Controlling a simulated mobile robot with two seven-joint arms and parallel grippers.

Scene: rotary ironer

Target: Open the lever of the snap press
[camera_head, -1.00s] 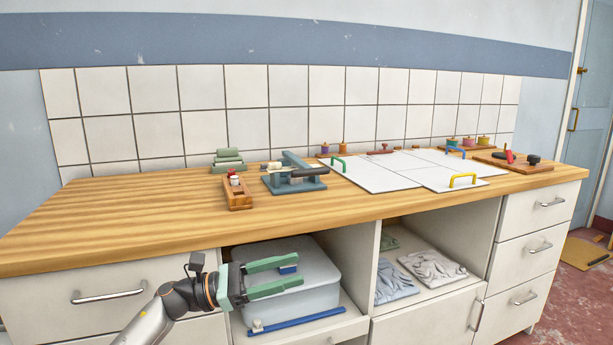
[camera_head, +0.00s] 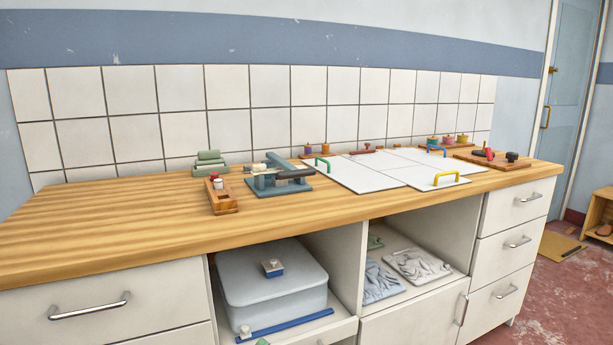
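The snap press (camera_head: 270,187) is a blue-grey device on a flat base, standing on the wooden worktop left of the white boards. Its lever has a dark handle (camera_head: 296,173) that lies low and nearly level over the base, pointing right. My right gripper is not in view.
A wooden tray (camera_head: 222,205) with small red and white parts stands just left of the press. White boards with handles (camera_head: 390,170) cover the worktop to the right. The worktop's left part (camera_head: 110,215) is clear. A grey bin (camera_head: 275,295) sits below.

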